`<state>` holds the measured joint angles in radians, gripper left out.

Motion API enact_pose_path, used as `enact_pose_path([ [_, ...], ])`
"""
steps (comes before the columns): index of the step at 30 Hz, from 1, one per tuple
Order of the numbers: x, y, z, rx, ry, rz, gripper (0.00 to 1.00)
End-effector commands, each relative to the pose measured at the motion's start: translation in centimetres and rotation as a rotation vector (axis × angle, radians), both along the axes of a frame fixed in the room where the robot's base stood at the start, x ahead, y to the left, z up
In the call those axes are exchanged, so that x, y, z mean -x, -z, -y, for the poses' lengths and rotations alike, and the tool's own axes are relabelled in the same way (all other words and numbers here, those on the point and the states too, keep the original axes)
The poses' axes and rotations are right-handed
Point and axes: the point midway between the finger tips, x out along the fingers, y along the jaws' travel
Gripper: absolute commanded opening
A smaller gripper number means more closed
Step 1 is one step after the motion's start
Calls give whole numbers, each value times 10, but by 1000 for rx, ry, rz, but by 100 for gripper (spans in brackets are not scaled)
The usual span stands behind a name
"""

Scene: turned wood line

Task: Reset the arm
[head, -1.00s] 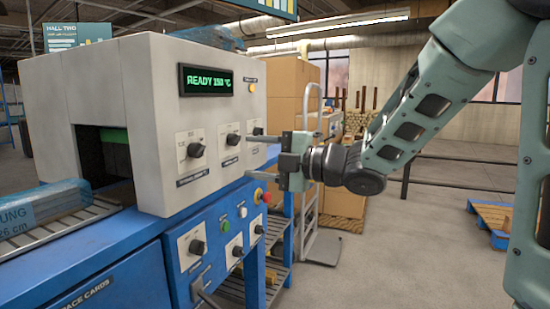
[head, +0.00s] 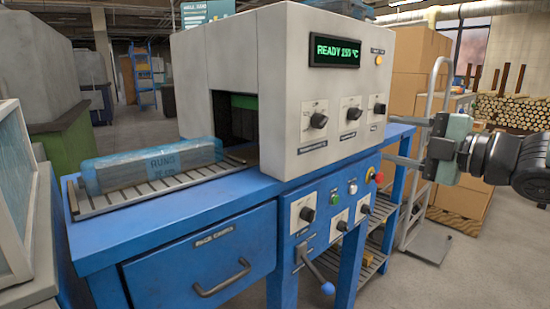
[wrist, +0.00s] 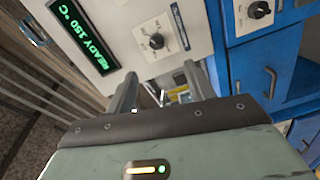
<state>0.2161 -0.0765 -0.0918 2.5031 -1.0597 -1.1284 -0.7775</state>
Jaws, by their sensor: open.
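My gripper (head: 412,146) is at the right of the head view, open and empty, with its two fingers pointing left toward the machine's right side. In the wrist view my gripper (wrist: 160,88) shows its two fingers apart with nothing between them. The white machine housing (head: 290,100) stands left of it, with a green display (head: 337,52) reading READY 150 °C and a row of black knobs. I cannot tell from these frames whether the fingers touch the machine. Most of my arm is outside the head view.
A blue bench (head: 190,235) carries the machine, a roller track (head: 110,200) and a wrapped package (head: 152,165). A lever with a blue knob (head: 327,288) sticks out in front. A hand truck (head: 425,190) and cardboard boxes (head: 412,70) stand behind my gripper. Floor at the lower right is clear.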

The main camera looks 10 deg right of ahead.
Motion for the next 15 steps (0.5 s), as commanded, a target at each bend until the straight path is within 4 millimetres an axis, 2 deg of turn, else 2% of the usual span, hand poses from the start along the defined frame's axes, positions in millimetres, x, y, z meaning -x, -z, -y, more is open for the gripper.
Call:
enact_pose_path([
  [5, -15, 34, -28, -83, 128, -244, 54],
  [8, -13, 65, -49, -148, 235, -448, 54],
  [11, 3, 99, -71, -203, 347, -663, 54],
  [14, 34, 133, -93, -240, 463, -885, 54],
  [15, 50, 145, -101, -248, 511, -973, 54],
])
